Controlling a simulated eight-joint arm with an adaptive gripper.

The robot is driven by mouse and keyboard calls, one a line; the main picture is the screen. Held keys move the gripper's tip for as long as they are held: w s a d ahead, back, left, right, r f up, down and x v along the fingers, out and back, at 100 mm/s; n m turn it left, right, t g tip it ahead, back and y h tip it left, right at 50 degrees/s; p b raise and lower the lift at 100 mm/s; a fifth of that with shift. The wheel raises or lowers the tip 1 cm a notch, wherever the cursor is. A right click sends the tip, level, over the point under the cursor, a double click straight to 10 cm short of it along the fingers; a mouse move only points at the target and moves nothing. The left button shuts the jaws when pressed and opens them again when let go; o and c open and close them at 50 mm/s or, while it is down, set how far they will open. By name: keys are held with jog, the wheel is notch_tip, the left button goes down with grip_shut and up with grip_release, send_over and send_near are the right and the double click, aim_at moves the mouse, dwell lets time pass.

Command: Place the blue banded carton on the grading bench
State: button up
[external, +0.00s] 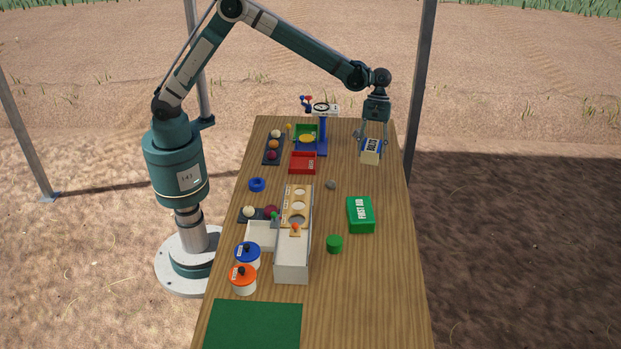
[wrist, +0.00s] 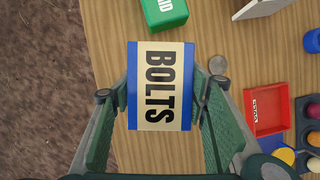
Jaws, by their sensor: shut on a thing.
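The blue banded carton is a cream box with blue edges and the word BOLTS, seen at the far right of the table in the external view (external: 371,156) and in the middle of the wrist view (wrist: 160,88). My gripper (external: 372,138) is shut on it, with one finger along each side; the fingers also show in the wrist view (wrist: 163,90). The carton hangs from the fingers over the far right part of the wooden bench (external: 375,280). I cannot tell how large the gap beneath it is.
A red tray (external: 303,163), a blue scale stand (external: 323,138) and a long white holed box (external: 293,259) stand left. A green mat (external: 253,325) covers the near left.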

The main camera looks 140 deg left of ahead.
jog(key=w+d+m, duration=0.1)
jog(key=w+d, duration=0.5)
jog(key=d, duration=0.7)
jog(key=w+d+m+g, duration=0.1)
jog(key=w+d, duration=0.6)
jog(key=d, duration=0.6)
jog(key=w+d+m, duration=0.1)
jog(key=w+d, duration=0.5)
jog(key=d, duration=0.7)
jog(key=d+m+g, duration=0.1)
jog(key=d+m, duration=0.3)
jog(key=d, duration=4)
jog(key=shift+h, duration=0.4)
notch_tip(320, 180, down, 5)
jog(key=shift+w+d+r+p, duration=0.1)
jog(key=shift+p, duration=0.3)
jog(key=shift+f+b, duration=0.35)
jog(key=shift+f, duration=2.8)
jog(key=shift+f, duration=0.1)
